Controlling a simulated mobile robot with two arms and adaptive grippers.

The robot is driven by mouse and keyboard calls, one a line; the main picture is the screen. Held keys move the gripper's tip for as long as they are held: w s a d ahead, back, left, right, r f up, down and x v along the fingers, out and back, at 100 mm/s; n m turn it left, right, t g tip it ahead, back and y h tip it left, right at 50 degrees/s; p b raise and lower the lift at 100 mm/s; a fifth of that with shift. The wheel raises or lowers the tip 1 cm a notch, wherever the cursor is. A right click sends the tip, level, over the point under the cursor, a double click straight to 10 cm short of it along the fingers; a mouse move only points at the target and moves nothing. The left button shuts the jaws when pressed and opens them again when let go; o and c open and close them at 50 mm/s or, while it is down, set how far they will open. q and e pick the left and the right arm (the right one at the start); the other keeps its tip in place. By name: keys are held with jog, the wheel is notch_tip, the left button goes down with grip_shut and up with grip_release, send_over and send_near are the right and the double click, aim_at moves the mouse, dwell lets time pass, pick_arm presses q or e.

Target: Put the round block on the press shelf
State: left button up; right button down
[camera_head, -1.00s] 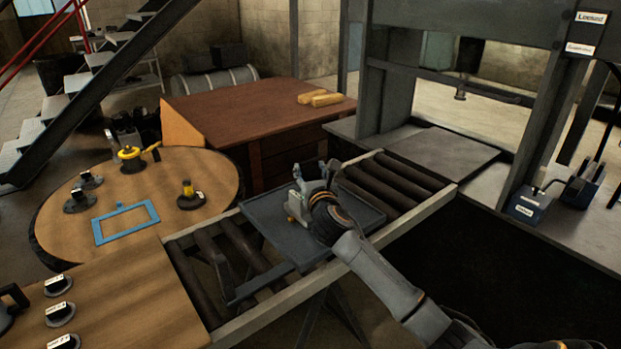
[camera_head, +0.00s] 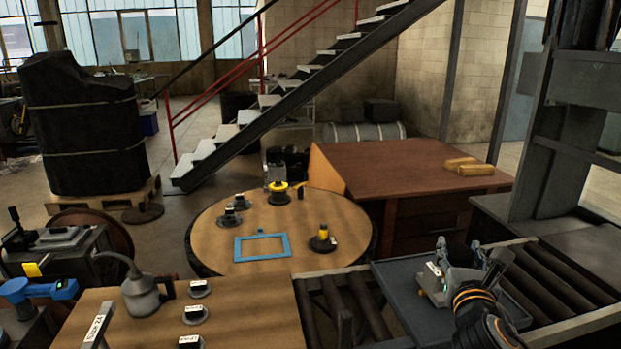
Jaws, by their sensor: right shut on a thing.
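My right gripper (camera_head: 465,268) is over the dark grey tray (camera_head: 405,290) at the lower right, on the roller conveyor. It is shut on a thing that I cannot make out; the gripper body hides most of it. I cannot tell which object is the round block. Several small round dark pieces with white labels, one of them (camera_head: 200,288), stand on the front wooden bench. The press (camera_head: 575,130) stands at the right edge, partly cut off, with a grey flat surface (camera_head: 585,246) at its foot. My left gripper is out of view.
A round wooden table (camera_head: 220,262) holds a blue frame (camera_head: 262,236), a yellow-topped piece (camera_head: 278,188) and other small parts. A brown desk (camera_head: 400,165) with yellow bars (camera_head: 476,169) stands behind. An oil can (camera_head: 142,298) is on the front bench (camera_head: 250,325).

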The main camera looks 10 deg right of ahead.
jog(key=s+a+f+n+t+y, duration=0.1)
jog(key=s+a+f+n+y, duration=0.15)
jog(key=s+a+f, duration=0.45)
jog(key=s+a+f+n+y, duration=0.2)
jog(key=s+a+f+y, duration=0.2)
jog(key=a, duration=0.4)
jog(key=s+a+f, duration=0.1)
jog(key=s+f, duration=0.2)
jog(key=s, duration=0.5)
jog(key=shift+s+f, duration=0.3)
